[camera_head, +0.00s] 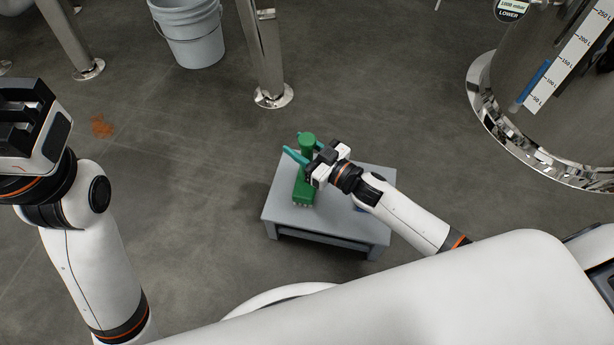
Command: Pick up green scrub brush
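The green scrub brush (303,190) stands on a small grey table (335,220), its handle pointing up and its bristle block at the bottom. My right gripper (295,145) is at the upper part of the brush, its teal fingers reaching to the upper left on either side of the handle. The fingers look spread, with the handle between them; contact cannot be made out. My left gripper (22,125) is raised at the left edge, far from the brush, and its fingers cannot be made out.
A grey bucket (192,35) stands on the floor at the back. Metal legs with round feet stand behind the table, one close to it (270,80). A shiny steel tank (560,130) is at the right. The floor left of the table is clear, with a rusty stain (102,127).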

